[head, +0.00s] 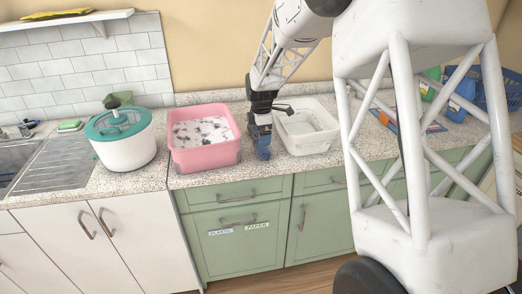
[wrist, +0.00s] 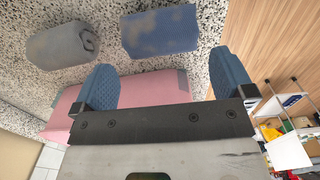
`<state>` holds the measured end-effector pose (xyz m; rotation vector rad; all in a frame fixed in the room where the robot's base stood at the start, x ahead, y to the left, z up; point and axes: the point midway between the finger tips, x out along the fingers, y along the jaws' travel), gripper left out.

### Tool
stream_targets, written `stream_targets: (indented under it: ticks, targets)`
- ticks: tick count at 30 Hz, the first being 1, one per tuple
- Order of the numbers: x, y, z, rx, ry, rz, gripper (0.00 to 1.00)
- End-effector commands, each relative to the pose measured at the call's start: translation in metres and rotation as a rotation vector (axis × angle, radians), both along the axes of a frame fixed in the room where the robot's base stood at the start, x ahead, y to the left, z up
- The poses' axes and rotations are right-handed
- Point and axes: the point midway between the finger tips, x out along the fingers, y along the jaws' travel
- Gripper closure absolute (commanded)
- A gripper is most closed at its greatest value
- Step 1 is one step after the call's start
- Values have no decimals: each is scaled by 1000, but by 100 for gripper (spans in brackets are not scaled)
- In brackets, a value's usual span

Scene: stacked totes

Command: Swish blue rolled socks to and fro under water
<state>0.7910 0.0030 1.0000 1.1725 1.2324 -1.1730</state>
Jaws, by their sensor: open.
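The blue rolled socks (wrist: 160,32) lie on the speckled counter in the wrist view, as a mottled blue bundle. My gripper (wrist: 162,62) is open, its two blue fingertips apart and nothing between them; the bundle is beyond the tips, apart from them. In the head view my gripper (head: 262,150) points down between the pink tub and the white tub. There I cannot tell the blue socks from the blue fingertips. The pink tub (head: 207,159) holds whitish liquid with dark patches; its pink side also shows in the wrist view (wrist: 150,88). The white tub (head: 308,143) holds something pale, hard to make out.
A grey bundle (wrist: 62,45) with a dark mark lies left of the blue socks in the wrist view. A white pot with a green lid (head: 122,135) stands left of the pink tub, near the sink (head: 15,162). A blue basket (head: 500,90) and bottles stand at right.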

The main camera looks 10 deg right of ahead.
Motion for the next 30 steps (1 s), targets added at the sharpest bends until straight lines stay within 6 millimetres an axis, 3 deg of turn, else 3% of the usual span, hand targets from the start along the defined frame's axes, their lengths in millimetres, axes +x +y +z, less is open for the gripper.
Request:
stream_targets:
  ticks: [8,21,30]
  targets:
    - [0,0,-2,0,0,0,0]
    - [-1,1,-44,0,1,0,0]
    - [-1,1,-52,0,-1,0,0]
